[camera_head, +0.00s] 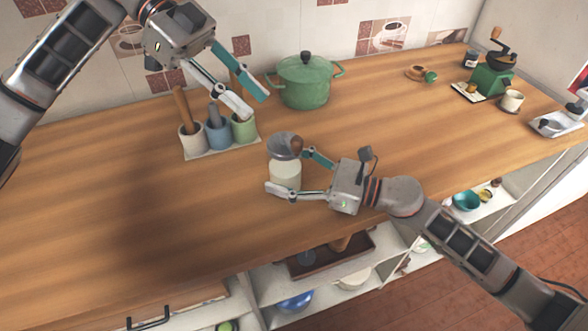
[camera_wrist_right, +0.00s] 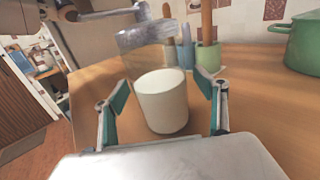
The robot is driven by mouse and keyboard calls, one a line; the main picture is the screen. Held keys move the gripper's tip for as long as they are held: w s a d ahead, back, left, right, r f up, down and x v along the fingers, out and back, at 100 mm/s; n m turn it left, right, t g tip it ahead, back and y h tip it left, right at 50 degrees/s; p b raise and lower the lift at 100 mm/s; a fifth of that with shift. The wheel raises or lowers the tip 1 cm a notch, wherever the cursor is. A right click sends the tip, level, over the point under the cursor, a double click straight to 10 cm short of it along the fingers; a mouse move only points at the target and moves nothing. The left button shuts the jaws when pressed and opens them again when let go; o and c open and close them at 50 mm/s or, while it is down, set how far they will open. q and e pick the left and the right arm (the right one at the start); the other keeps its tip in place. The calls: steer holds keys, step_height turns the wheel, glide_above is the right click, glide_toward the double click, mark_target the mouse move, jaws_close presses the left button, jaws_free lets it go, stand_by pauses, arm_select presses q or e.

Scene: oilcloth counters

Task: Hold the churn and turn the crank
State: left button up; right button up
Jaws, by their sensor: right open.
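The churn (camera_head: 285,176) stands upright on the wooden counter, a clear jar with white content under a grey metal top. My right gripper (camera_head: 287,170) is open with one finger on each side of the jar; contact is not clear. My left gripper (camera_head: 256,107) is open and empty, up and left of the churn, over the utensil pots.
A tray (camera_head: 222,152) with several utensil pots stands behind and left of the churn. A green lidded pot (camera_head: 304,82) is behind it. A coffee grinder (camera_head: 491,79) and cups are far right. The counter's left part is clear. Open shelves lie below its front edge.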

steer(key=c, duration=1.8)
arm_select(q)
steer(key=shift+o, duration=0.5)
steer(key=shift+s+d+r, duration=0.1)
steer(key=shift+s+d, duration=0.05)
steer(key=shift+d, duration=0.1)
step_height(320, 180, up, 2)
steer(key=r+m+t+y, duration=0.1)
steer(key=m+t+y, duration=0.2)
steer(key=y, duration=0.4)
glide_above(296, 138)
steer(key=shift+a+f, duration=0.25)
steer(key=shift+a, duration=0.05)
steer(key=shift+s+d+r+t+y, duration=0.1)
steer(key=shift+d+r+t+y, duration=0.3)
steer(key=shift+t+y, duration=0.5)
steer(key=shift+f, duration=4.85)
steer(key=c, duration=0.8)
